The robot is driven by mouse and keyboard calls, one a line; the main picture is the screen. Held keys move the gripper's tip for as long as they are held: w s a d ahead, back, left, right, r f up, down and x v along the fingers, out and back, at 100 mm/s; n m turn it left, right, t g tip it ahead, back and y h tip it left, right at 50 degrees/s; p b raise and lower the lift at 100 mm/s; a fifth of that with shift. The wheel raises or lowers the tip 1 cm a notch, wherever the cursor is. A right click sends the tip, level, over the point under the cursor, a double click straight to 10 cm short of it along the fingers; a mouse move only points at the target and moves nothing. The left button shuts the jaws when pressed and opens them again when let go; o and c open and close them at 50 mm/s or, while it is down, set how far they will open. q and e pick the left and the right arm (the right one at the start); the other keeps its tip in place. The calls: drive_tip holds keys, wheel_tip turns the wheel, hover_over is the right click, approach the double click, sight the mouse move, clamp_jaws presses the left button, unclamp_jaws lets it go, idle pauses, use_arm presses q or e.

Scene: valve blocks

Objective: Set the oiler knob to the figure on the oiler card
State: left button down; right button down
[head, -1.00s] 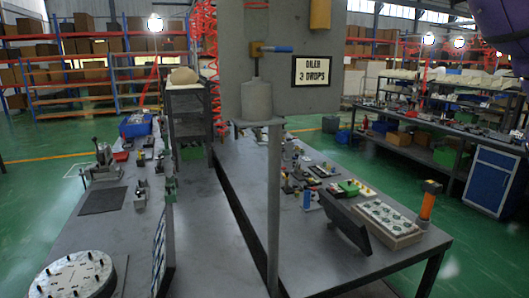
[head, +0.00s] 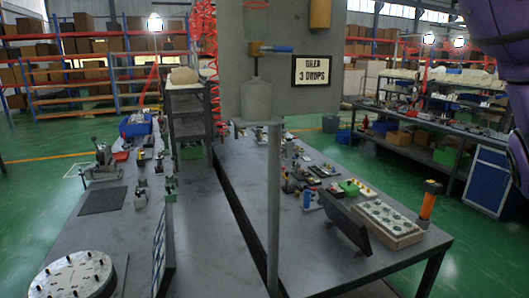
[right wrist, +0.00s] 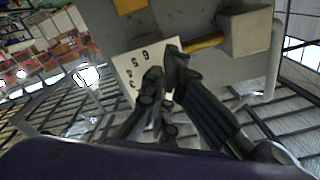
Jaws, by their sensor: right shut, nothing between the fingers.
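The oiler card (head: 312,71) is a white plate with a dark border on the grey panel (head: 285,25); it reads "OILER 3 DROPS" in the head view. In the right wrist view, a white scale plate (right wrist: 131,74) bears printed figures; 6, 5, 4 and 3 can be made out. My right gripper (right wrist: 163,68) is in front of this plate, its dark fingers shut and empty, covering part of it. I cannot make out the oiler knob or its setting; the fingers may hide it. My left gripper is in neither view.
A brass valve with a blue handle (head: 275,49) and a grey cylinder (head: 257,98) are at the panel. A post (head: 274,200) stands below. Benches with small parts lie either side, with a round plate (head: 70,278) at front left. A grey block (right wrist: 247,30) shows near the right gripper.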

drive_tip(key=v, duration=0.5)
drive_tip(key=shift+s+f, duration=0.3)
drive_tip(key=shift+f, duration=0.05)
drive_tip(key=shift+w+a+f, duration=0.1)
